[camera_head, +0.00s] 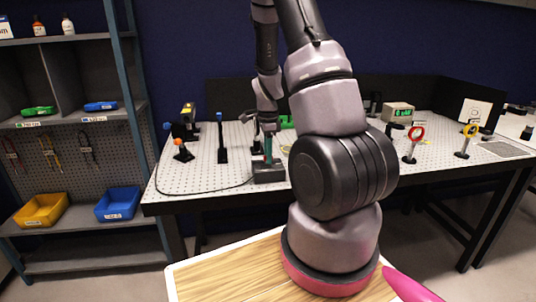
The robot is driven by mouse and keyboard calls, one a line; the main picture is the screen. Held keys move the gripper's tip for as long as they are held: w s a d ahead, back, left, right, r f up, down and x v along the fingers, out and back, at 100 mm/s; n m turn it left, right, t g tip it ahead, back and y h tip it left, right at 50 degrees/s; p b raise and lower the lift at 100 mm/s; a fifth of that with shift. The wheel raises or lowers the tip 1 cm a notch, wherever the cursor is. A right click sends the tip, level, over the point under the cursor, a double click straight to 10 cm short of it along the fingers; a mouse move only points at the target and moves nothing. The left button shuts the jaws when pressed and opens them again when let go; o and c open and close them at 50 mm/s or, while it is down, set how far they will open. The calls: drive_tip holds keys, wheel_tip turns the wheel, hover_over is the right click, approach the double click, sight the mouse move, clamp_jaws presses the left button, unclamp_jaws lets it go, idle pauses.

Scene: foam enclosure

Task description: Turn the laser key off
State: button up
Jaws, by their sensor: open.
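In the head view, a small grey box (268,174) stands at the front edge of the perforated optical table, with a black cable running from its left side. It may be the laser's key box; I cannot make out a key on it. My gripper (266,146) points down just above and behind this box, at the end of my arm. It is small and dark here; its jaws are open. I cannot tell whether its fingertips touch anything. A dark, greenish upright part shows between the gripper and the box.
The optical table (220,178) carries a yellow-and-black device (188,115), an orange-topped mount (182,150), a black post (222,140), a red ring mount (414,140), a yellow ring mount (467,138) and a green-display box (398,112). Shelves (80,122) with bins stand left. My arm hides the table's middle.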

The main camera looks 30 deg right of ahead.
clamp_jaws()
drive_tip(key=shift+n, duration=0.3)
drive_tip(key=n, duration=0.3)
drive_tip(key=shift+n, duration=0.3)
drive_tip(key=n, duration=0.4)
drive_tip(key=shift+n, duration=0.3)
drive_tip(key=n, duration=0.4)
drive_tip(key=shift+n, duration=2.5)
